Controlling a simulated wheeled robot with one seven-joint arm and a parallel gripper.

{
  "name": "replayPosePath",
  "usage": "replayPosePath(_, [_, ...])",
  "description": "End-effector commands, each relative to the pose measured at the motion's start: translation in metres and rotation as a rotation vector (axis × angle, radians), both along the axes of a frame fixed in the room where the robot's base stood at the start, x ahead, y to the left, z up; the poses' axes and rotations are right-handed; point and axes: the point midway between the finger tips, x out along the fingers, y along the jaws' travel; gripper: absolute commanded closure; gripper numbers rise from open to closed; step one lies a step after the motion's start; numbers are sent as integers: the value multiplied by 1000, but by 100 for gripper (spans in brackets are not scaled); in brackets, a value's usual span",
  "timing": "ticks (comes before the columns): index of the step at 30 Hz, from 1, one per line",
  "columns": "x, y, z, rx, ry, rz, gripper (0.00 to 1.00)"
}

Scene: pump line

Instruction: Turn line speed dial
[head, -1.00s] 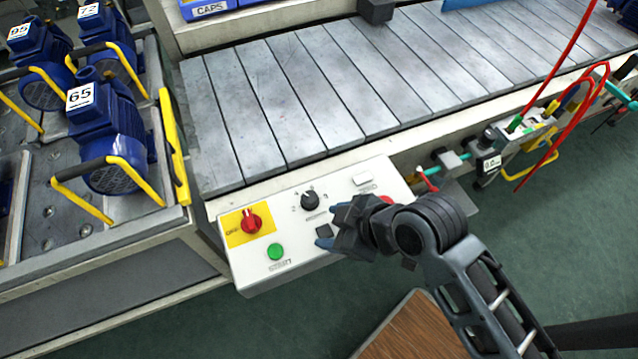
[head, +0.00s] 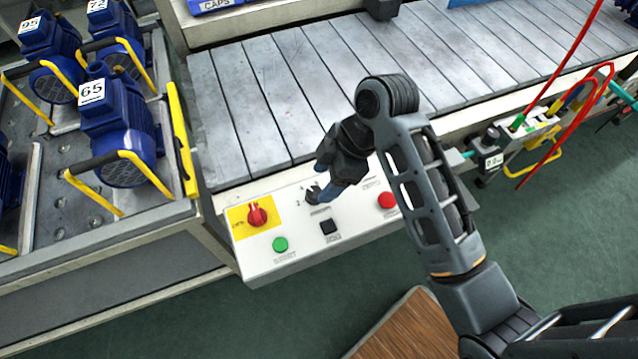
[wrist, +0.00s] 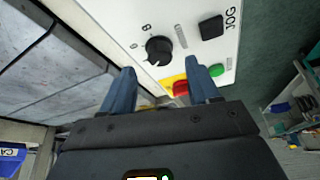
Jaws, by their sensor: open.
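The line speed dial is a small black knob on the white control panel (head: 345,236), partly hidden by my gripper in the head view. In the wrist view the dial (wrist: 158,50) shows whole, with printed numbers beside it. My gripper (head: 319,194) is over the panel at the dial. In the wrist view its two blue fingers (wrist: 160,84) are spread apart, with the dial beyond the tips and between their lines. The jaws are open and empty. I cannot tell whether a fingertip touches the dial.
The panel also carries a red rotary switch (head: 257,214) on a yellow plate, a green button (head: 280,244), a black JOG button (head: 328,227) and a red button (head: 387,200). The slatted conveyor (head: 270,100) lies behind. Blue pumps (head: 112,125) stand at left.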

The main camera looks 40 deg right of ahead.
Motion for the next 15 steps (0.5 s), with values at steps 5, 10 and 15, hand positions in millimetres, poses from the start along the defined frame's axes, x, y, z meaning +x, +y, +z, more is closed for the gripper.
replayPosePath(5, [5, 8, -23, 0, 2, -1, 39])
replayPosePath(10, [8, 11, -34, -1, 0, -3, 39])
replayPosePath(15, [8, 12, -36, -1, -1, -2, 39])
